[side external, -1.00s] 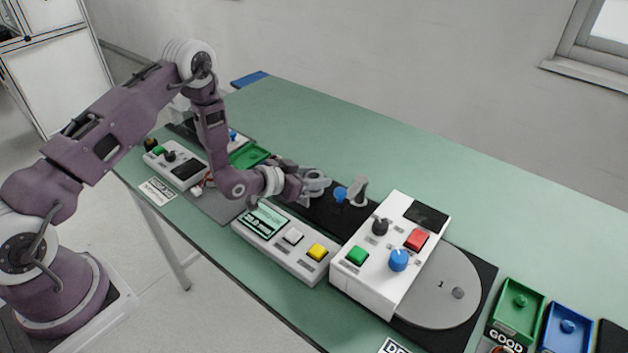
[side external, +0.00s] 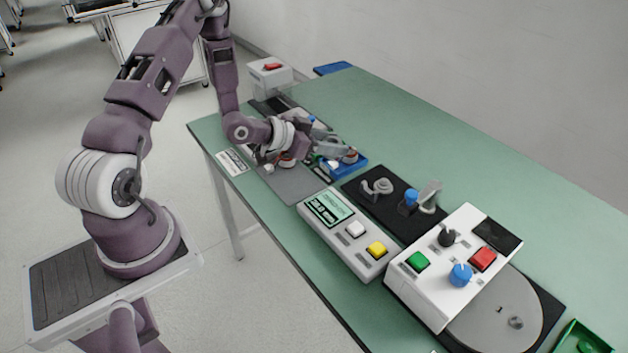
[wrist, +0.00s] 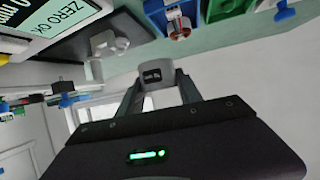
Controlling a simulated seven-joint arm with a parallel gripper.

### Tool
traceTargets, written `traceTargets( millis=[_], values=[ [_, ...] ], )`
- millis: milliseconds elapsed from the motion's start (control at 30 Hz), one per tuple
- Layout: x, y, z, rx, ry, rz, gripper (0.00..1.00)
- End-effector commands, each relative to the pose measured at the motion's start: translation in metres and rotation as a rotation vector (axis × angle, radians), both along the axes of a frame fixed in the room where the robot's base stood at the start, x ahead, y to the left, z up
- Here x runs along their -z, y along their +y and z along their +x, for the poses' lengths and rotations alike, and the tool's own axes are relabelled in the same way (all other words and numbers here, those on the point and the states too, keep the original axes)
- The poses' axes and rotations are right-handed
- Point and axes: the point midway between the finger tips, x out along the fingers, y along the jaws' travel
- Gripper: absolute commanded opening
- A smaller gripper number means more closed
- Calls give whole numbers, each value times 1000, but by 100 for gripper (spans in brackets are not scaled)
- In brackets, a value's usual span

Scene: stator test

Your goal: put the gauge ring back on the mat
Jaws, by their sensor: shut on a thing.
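My gripper (side external: 328,143) is over the far left part of the bench, beside the blue tray (side external: 352,165). In the wrist view, my gripper (wrist: 158,88) is shut on a pale grey round piece with small dark print, the gauge ring (wrist: 152,73). In the side view I cannot make the ring out clearly among the fingers. A grey mat (side external: 297,187) lies in front of and below my gripper; my wrist covers part of it. Which mat is the ring's own I cannot tell.
A black plate (side external: 365,203) carries a grey curled clamp (side external: 377,187) and a blue knob (side external: 411,198). In front is a box with a ZERO OK display (side external: 328,208). A white button box (side external: 452,262) and grey disc (side external: 498,318) stand at right. The bench's back strip is clear.

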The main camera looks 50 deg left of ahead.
Motion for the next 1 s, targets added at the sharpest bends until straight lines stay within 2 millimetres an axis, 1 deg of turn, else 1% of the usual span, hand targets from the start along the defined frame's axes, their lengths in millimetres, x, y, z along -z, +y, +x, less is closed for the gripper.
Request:
traceTargets(
  millis=[33,100,200,233,267,400,467,600,700,800,1000],
  values=[
    [0,14,-17,-10,0,-4,0],
    [-1,25,-38,-9,-1,-4,0],
    [-3,33,-56,-8,-3,-2,0],
    [-1,33,-59,-8,-2,-2,0],
    [4,34,-61,-6,-1,-4,0],
    [37,34,-62,-4,0,-2,0],
    [46,33,-62,-5,-2,-2,0],
    [75,33,-62,-6,-1,-2,0],
    [91,34,-62,-6,-1,-1,0],
    [95,34,-61,-6,-3,1,0],
    [95,34,-61,-6,-3,1,0]
  ],
)
